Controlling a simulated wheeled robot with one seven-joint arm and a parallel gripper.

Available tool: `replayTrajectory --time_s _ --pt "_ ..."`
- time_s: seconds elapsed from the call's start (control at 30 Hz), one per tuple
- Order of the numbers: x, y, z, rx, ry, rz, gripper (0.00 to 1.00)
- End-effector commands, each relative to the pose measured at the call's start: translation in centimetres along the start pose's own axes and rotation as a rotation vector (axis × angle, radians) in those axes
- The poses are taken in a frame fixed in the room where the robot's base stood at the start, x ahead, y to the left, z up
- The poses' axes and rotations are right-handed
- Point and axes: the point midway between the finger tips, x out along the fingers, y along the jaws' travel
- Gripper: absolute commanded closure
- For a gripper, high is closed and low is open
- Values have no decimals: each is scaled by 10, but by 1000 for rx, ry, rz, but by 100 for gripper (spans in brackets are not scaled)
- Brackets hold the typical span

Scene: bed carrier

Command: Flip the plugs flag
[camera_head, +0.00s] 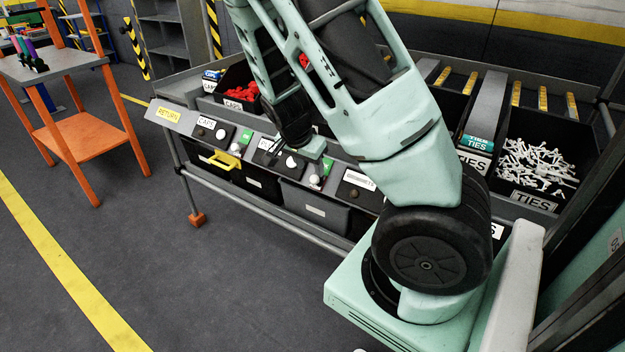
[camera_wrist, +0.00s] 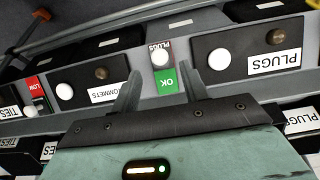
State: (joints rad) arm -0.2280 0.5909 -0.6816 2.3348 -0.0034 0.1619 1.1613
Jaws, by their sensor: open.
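The plugs flag (camera_wrist: 165,79) is a small plate on the rail, with a green OK field and a red and dark field around a white knob (camera_wrist: 160,56). In the wrist view it lies between and beyond the fingertips of my gripper (camera_wrist: 160,82). The fingers are apart and nothing is held. The PLUGS panel (camera_wrist: 228,43), with one white and one brown knob, is to its right. In the head view my gripper (camera_head: 316,156) is over the rail, and a green patch of the flag (camera_head: 315,180) shows just below it. Contact cannot be told.
The GROMMETS panel (camera_wrist: 92,78) lies left of the flag, with a red LOW flag (camera_wrist: 33,84) further left. Bins of red caps (camera_head: 240,92) and white ties (camera_head: 535,165) stand behind the rail. An orange-legged table (camera_head: 70,60) is at left; open floor lies in front.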

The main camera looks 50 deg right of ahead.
Motion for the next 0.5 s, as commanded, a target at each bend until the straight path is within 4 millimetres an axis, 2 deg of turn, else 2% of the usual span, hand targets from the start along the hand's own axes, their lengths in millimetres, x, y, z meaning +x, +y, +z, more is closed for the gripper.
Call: replayTrajectory --time_s 0.03,0.2,0.5 --pt "13 1 0 2 0 4 55" --pt "35 1 0 2 0 3 55" --pt "47 0 0 -1 0 0 55"
